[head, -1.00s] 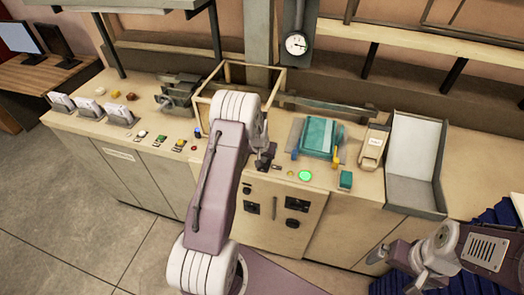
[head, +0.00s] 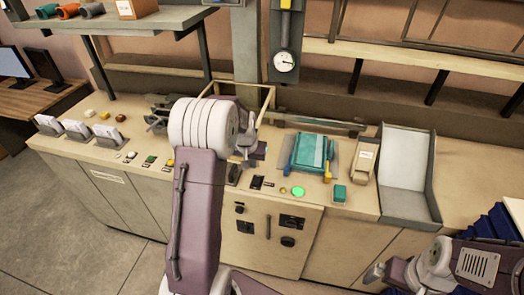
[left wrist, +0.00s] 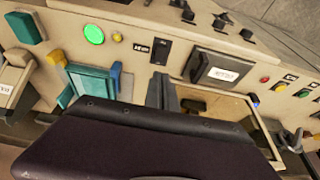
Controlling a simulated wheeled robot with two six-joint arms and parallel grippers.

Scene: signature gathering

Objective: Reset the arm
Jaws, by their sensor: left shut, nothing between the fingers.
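My left arm rises through the middle of the head view, bent at a large white joint above the counter. My left gripper (head: 246,142) shows small beside that joint, shut and empty, partly hidden by the arm. It appears over the back part of the counter, near the open wooden frame (head: 268,100). My right gripper (head: 374,272) is at the lower right, in front of the counter and apart from it. Its fingers are too small to tell open from shut. A dark purple part of mine fills the bottom of the left wrist view.
The long counter (head: 345,200) carries a teal device (head: 306,153), a lit green button (head: 298,191), a beige device (head: 364,160) and a grey tray (head: 404,172). Card holders (head: 77,130) stand at the left. A shelf (head: 150,20) overhangs the back left. Floor is clear at lower left.

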